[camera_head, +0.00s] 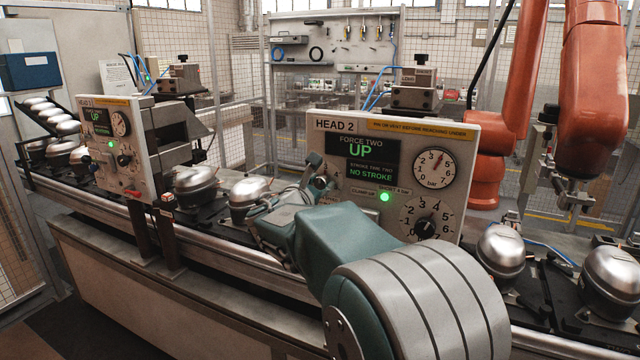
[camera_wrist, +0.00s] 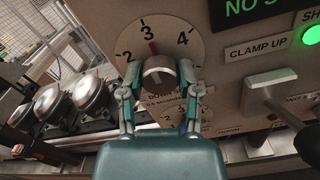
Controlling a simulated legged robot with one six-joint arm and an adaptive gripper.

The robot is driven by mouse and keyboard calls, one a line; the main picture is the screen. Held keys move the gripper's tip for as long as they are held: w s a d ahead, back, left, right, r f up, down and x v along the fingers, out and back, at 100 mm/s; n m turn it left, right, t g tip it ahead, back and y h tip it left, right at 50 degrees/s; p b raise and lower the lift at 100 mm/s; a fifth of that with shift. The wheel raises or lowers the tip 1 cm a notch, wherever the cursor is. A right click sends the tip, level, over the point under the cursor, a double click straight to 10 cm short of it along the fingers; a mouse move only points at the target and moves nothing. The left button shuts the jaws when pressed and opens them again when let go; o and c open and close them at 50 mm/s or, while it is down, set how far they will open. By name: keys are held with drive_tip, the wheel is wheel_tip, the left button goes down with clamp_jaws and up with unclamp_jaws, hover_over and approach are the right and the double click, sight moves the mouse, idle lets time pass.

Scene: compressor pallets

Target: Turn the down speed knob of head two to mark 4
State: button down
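The head 2 panel (camera_head: 462,180) faces me in the head view, its screen reading FORCE TWO UP and NO STROKE. In the wrist view a round metal knob (camera_wrist: 160,72) sits on a white dial (camera_wrist: 185,22) with marks 2, 3 and 4 showing. A red pointer line stands close to mark 3. The lettering below the knob is partly covered. My gripper (camera_wrist: 160,76) has one finger on each side of the knob, and the fingertips appear to touch it. In the head view my gripper (camera_head: 316,178) is at the panel's left side and hides most of this dial.
Another numbered dial with a black knob (camera_head: 425,228) is at the panel's lower right, below a bar gauge (camera_head: 433,168). In the wrist view a lever (camera_wrist: 278,88) juts out right of my gripper. The head 1 panel (camera_head: 112,150) and metal compressors (camera_head: 195,187) line the conveyor.

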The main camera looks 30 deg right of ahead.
drive_tip(key=shift+m, duration=0.4)
drive_tip(key=m, duration=0.4)
drive_tip(key=shift+m, duration=0.4)
drive_tip(key=m, duration=0.6)
drive_tip(key=shift+f, duration=0.1)
idle(0.3)
drive_tip(key=shift+c, duration=1.5)
unclamp_jaws()
drive_tip(key=v, duration=1.2)
